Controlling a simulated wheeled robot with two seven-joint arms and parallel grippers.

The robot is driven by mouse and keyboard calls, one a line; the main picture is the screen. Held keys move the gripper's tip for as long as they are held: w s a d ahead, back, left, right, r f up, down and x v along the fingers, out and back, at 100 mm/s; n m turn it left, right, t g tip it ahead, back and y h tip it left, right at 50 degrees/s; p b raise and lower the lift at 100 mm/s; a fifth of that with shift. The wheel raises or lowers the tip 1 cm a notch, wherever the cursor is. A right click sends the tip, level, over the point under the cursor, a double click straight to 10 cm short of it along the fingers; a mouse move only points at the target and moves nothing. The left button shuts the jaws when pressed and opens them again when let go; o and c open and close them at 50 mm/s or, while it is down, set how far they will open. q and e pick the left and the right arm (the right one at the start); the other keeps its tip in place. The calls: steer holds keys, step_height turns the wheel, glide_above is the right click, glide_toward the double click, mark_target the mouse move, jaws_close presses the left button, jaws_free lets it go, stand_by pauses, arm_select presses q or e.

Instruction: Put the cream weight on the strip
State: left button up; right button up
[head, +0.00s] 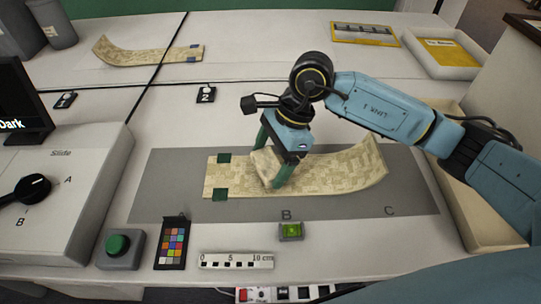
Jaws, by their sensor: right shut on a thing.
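The strip (325,178), pale and patterned, lies on a grey mat (165,185). Its right end curls up off the mat, and two green pieces (222,194) sit at its left end. My right gripper (271,162) is over the left-middle part of the strip, with its green fingers shut on the cream weight (263,166). The weight is low over the strip and looks tilted; I cannot tell whether it touches it. The fingers hide part of it. My left gripper is not in view.
A second strip (140,56) lies at the back left. A slide box (65,190) with a black knob, a green button (117,245), a colour card (173,244) and a scale bar (236,261) stand left and front. A yellow-lined tray (443,53) is back right.

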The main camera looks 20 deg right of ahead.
steer(key=shift+f+b, duration=0.5)
stand_by(0.4)
steer(key=o, duration=1.3)
